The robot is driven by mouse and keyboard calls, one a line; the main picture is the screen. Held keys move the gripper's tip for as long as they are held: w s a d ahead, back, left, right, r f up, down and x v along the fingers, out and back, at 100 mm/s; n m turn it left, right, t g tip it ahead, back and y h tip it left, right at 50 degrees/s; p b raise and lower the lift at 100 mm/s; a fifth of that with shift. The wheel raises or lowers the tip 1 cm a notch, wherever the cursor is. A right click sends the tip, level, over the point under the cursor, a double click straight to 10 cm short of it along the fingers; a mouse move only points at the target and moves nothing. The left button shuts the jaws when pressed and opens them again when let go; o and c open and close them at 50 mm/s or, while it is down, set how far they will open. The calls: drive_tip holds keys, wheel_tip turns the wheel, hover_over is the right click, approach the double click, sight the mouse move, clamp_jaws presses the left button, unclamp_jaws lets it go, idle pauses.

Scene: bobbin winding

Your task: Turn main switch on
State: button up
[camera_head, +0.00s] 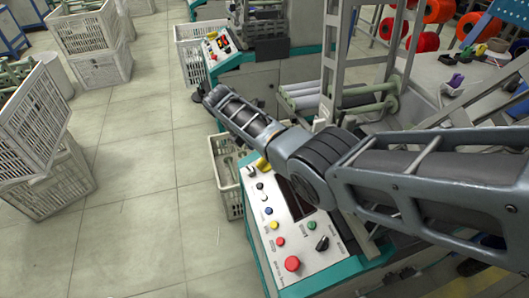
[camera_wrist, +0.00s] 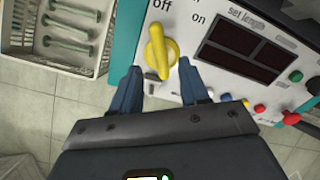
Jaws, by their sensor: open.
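The main switch is a yellow rotary knob (camera_wrist: 160,52) on the white control panel (camera_wrist: 205,75), with "off" and "on" printed beside it in the wrist view. Its handle points roughly up in that view, towards the "off" side. In the head view a small part of the yellow knob (camera_head: 262,164) shows at the panel's far end, beside my arm. My gripper (camera_wrist: 167,78) is open, with its two blue fingers on either side of the knob's lower end. I cannot tell whether either finger touches it.
The panel carries a dark display (camera_wrist: 238,50), a red button (camera_head: 292,264), a black selector (camera_head: 322,243) and several small coloured buttons. A grey crate (camera_wrist: 65,35) stands beside the machine. Stacked crates (camera_head: 40,135) stand at left; the floor between (camera_head: 150,200) is clear.

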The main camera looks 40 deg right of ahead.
drive_tip(key=b+x, duration=0.1)
drive_tip(key=x, duration=0.5)
drive_tip(key=shift+d+f, duration=0.15)
drive_tip(key=shift+c, duration=0.4)
clamp_jaws()
